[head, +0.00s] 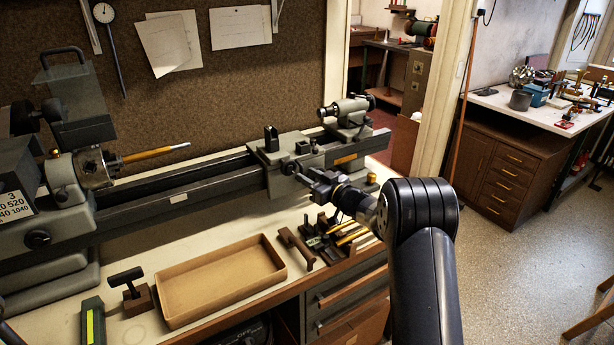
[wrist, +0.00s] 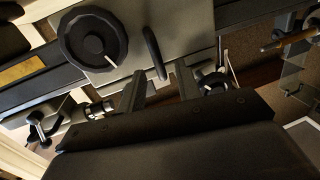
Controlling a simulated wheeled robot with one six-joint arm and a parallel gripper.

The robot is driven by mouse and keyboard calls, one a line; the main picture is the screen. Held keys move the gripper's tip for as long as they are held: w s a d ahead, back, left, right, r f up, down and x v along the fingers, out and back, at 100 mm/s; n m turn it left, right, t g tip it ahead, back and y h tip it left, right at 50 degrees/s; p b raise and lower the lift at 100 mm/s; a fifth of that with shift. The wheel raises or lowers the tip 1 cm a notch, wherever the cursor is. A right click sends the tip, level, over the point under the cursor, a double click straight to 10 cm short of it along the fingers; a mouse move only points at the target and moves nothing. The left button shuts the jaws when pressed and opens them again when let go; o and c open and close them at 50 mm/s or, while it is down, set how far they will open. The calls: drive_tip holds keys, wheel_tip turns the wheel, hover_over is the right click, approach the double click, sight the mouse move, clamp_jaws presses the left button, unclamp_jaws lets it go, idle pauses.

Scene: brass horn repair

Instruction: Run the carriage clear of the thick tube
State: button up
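A lathe carriage (head: 284,158) sits on the bed toward its right end. A brass-coloured tube (head: 148,154) with a thinner silvery end sticks out rightward from the chuck (head: 92,170) at the left. A gap of bare bed separates the tube's tip from the carriage. On the carriage front is a black handwheel (wrist: 93,40), with a dark upright handle (wrist: 154,52) beside it in the wrist view. My gripper (head: 310,178) is in front of the carriage. In the wrist view its fingers (wrist: 160,76) are apart, with the handle's lower end between them; I cannot tell whether they touch it.
The tailstock (head: 347,115) stands right of the carriage. A tan tray (head: 222,304) lies on the bench in front of the bed. Several hand tools (head: 335,237) lie below my gripper. A small dark T-handled tool (head: 131,292) stands left of the tray.

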drive_tip(key=b+v, duration=0.1)
drive_tip(key=v, duration=0.8)
drive_tip(key=shift+s, duration=0.1)
drive_tip(key=p+x, duration=0.1)
drive_tip(key=x, duration=0.9)
drive_tip(key=shift+w+a+p, duration=0.15)
drive_tip(key=shift+w+p, duration=0.1)
drive_tip(key=shift+p, duration=0.05)
drive_tip(key=shift+s+a, duration=0.2)
drive_tip(key=shift+a, duration=0.2)
